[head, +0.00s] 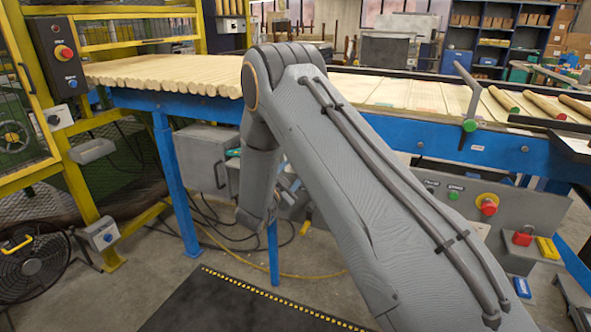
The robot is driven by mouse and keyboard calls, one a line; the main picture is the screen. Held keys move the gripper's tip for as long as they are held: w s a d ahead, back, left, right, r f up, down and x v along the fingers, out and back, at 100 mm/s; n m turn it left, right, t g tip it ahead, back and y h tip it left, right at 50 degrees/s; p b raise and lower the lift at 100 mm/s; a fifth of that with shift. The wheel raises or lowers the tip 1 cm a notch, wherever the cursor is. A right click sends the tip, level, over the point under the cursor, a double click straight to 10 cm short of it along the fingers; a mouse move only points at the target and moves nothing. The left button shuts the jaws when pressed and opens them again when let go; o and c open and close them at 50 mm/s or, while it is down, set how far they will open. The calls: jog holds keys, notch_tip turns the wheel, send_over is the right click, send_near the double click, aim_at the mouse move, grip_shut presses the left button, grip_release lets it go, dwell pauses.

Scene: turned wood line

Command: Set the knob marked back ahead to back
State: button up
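No marking reading back or ahead is legible, so I cannot tell which control is the named knob. A small grey box with a dark knob (53,119) is on the yellow post at the left. My gripper's fingers do not show.
A black box with a red button (63,52) is above the left knobs. A black fan (32,262) stands at the lower left. A blue-framed conveyor (440,137) with wooden rods runs across behind my arm. Cables lie on the floor near a black mat (245,305).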

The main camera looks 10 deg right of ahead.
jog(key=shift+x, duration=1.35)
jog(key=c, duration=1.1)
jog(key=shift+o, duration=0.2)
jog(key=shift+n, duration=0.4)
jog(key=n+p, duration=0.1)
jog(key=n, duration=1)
